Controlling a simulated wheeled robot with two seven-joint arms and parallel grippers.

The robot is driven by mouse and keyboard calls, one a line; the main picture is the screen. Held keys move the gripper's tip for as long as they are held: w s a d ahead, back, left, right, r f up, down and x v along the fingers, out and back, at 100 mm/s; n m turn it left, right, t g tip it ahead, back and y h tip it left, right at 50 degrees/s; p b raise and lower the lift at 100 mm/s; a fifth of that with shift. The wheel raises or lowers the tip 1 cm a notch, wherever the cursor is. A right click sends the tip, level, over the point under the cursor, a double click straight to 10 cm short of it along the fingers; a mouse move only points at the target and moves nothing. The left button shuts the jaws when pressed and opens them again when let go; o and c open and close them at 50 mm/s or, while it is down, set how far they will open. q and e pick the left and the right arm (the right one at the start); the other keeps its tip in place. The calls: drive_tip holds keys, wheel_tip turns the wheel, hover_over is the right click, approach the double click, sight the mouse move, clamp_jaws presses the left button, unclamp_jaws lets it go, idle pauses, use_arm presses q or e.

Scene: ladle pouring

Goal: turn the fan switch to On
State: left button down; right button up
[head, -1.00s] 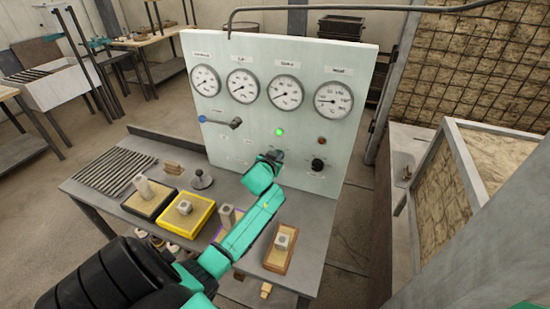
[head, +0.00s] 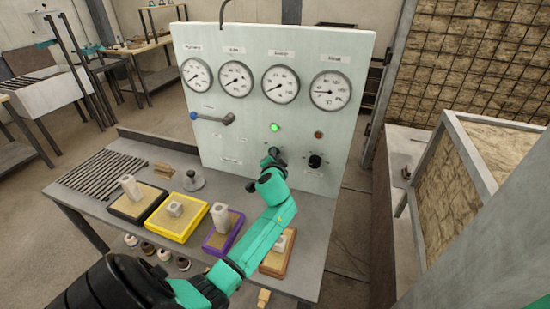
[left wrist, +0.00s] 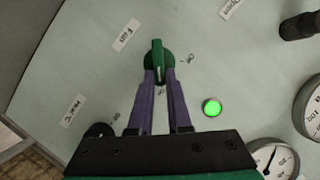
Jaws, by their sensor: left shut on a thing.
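The fan switch (left wrist: 157,62) is a green rotary knob with a raised grip and a pale line, on the pale panel (left wrist: 75,50). A "Fan" label (left wrist: 126,35) is beside it in the left wrist view. Small position marks stand around the knob, one right of it and one below it; they are hard to read. My left gripper (left wrist: 160,78) is shut on the knob, with a purple finger on each side. In the head view my left gripper (head: 271,158) is at the panel below the green lamp and hides the knob. My right gripper is not in view.
A lit green lamp (head: 275,127), a dark red lamp (head: 318,135), a black knob (head: 315,160) and a blue-tipped lever (head: 213,118) are nearby on the panel. Several gauges are above. Yellow (head: 180,231) and purple (head: 209,245) trays stand on the bench below my left arm.

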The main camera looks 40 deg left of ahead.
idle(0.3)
use_arm(q)
drive_tip(key=c, duration=0.9)
unclamp_jaws()
drive_tip(key=shift+o, duration=0.2)
drive_tip(key=shift+s+d, duration=0.1)
drive_tip(key=shift+s, duration=0.05)
drive_tip(key=b+v, duration=0.1)
drive_tip(key=v, duration=1.3)
drive_tip(key=shift+b, duration=0.35)
drive_tip(key=shift+s+d+f, duration=0.1)
drive_tip(key=shift+s+d, duration=0.05)
drive_tip(key=shift+d, duration=0.05)
